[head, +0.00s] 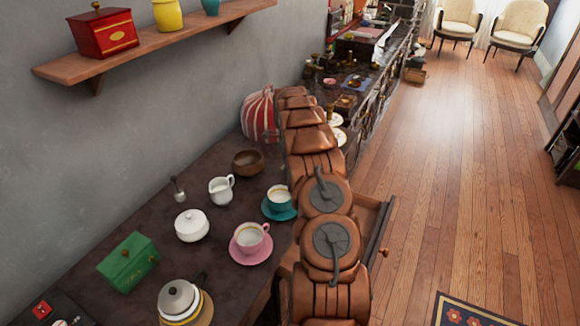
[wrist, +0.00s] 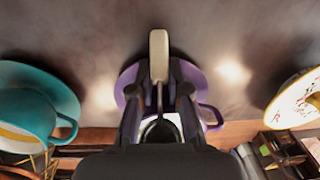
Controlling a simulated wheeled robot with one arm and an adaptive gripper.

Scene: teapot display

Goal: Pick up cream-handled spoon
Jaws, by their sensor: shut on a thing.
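The cream-handled spoon (wrist: 158,56) shows in the wrist view, with its pale handle pointing up the picture and its thin dark neck between my fingers. My gripper (wrist: 158,88) is shut on the spoon's neck. A purple cup and saucer (wrist: 125,80) lie behind the fingers in that view. The spoon's lower end is partly hidden by my gripper, and I cannot tell whether it touches the cup. In the head view my arm hides both the gripper and this spoon.
A teal cup (wrist: 30,105) is left of my gripper and a yellow-rimmed dish (wrist: 292,100) is right. An open drawer (head: 372,222) is beside my arm. The counter holds a pink cup (head: 250,238), white sugar bowl (head: 192,226) and kettle (head: 180,300). A shelf (head: 150,45) hangs above.

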